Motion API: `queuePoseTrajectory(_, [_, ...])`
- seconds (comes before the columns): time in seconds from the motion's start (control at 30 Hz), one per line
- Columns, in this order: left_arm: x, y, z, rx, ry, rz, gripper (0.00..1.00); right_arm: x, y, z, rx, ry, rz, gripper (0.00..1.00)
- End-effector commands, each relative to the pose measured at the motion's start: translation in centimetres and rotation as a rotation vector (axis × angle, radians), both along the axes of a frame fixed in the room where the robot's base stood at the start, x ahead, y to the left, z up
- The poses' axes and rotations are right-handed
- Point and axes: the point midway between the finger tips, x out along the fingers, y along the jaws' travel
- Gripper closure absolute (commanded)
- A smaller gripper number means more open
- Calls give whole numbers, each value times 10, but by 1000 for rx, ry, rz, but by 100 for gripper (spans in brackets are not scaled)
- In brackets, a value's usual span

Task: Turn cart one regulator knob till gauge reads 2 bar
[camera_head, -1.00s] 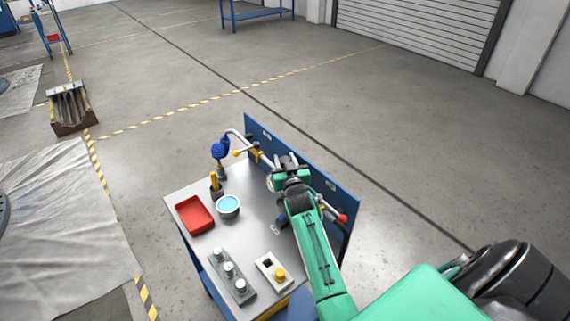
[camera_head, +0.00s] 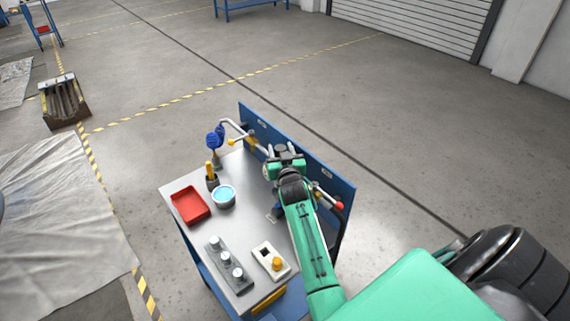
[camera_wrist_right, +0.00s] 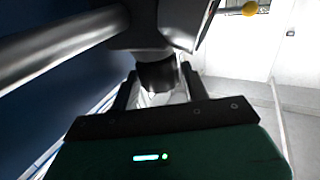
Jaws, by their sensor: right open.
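Cart one appears to be the cart with the steel top (camera_head: 240,215) and an upright blue panel (camera_head: 325,180) along its far right side. My right gripper (camera_head: 284,154) is over the cart in front of this panel, with the arm hiding part of it. In the right wrist view, a dark cylindrical knob (camera_wrist_right: 157,75) hangs under a grey regulator body (camera_wrist_right: 147,22). The open fingers of my right gripper (camera_wrist_right: 159,80) stand on either side of the knob; contact is not clear. The gauge face cannot be made out. My left gripper is not in view.
On the cart are a red tray (camera_head: 190,206), a bowl with blue contents (camera_head: 223,196), a box with a yellow button (camera_head: 276,263) and a block with several pale knobs (camera_head: 228,264). Pipes with a blue-handled valve (camera_head: 215,138) and a red-tipped lever (camera_head: 338,206) border the panel.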

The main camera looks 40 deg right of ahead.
Motion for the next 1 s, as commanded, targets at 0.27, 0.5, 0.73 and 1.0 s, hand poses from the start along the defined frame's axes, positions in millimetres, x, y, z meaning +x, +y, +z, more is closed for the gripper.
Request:
queuePoseTrajectory(0.27, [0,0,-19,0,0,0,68,-42,18,-5,0,1,0,54])
queuePoseTrajectory(0.5, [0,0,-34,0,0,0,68,-84,36,-4,2,-1,1,54])
queuePoseTrajectory(0.73, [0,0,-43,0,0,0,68,-113,48,-2,0,0,0,54])
queuePoseTrajectory(1.0, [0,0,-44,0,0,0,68,-121,52,0,0,-1,0,54])
